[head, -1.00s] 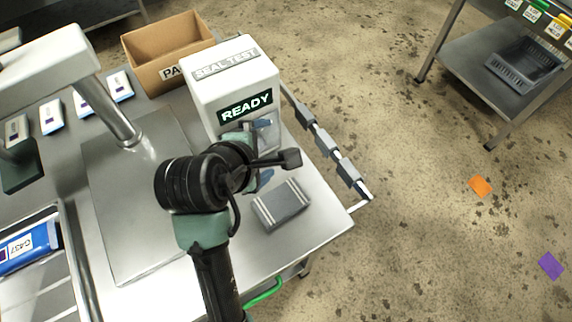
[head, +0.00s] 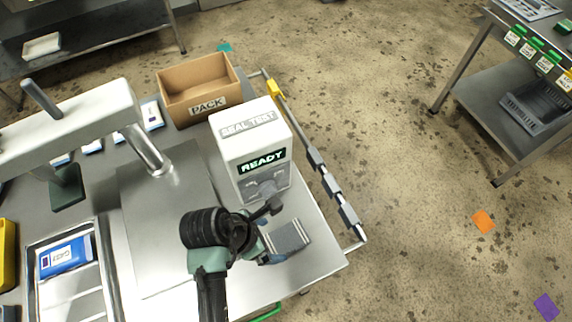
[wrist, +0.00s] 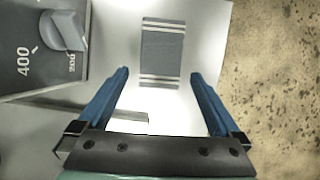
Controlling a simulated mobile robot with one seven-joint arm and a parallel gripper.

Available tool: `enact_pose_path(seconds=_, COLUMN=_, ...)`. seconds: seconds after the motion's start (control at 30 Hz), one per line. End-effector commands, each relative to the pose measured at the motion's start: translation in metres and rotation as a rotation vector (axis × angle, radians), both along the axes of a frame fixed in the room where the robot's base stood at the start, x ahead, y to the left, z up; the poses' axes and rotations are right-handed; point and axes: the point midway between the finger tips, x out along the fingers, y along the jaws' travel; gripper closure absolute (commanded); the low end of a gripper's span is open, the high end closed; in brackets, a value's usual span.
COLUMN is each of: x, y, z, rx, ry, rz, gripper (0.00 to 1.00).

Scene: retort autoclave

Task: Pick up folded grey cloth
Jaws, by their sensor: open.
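The folded grey cloth (head: 287,237) lies flat on the steel table, in front of the seal tester, near the table's right edge. It is grey with pale stripes near its ends. In the wrist view the cloth (wrist: 162,53) lies ahead of my gripper (wrist: 160,76), about midway between the two blue fingers and mostly beyond their tips. The fingers are wide apart with nothing between them. In the head view my wrist hides most of the gripper, just left of the cloth.
The white seal tester (head: 251,146), reading READY, stands close behind the cloth. Its dial (wrist: 67,30) shows at upper left in the wrist view. A cardboard PACK box (head: 199,88) stands farther back. A rail (head: 330,184) runs along the table's right side.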

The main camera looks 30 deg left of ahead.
Motion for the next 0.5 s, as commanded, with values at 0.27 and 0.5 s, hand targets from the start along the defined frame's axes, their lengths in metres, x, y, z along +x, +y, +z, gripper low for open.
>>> enact_pose_path(seconds=0.27, x=0.009, y=-0.009, z=-0.021, rx=-0.001, ry=0.003, rz=-0.003, gripper=0.0)
enact_pose_path(seconds=0.5, x=0.02, y=-0.017, z=-0.049, rx=0.002, ry=0.001, rz=-0.002, gripper=0.0)
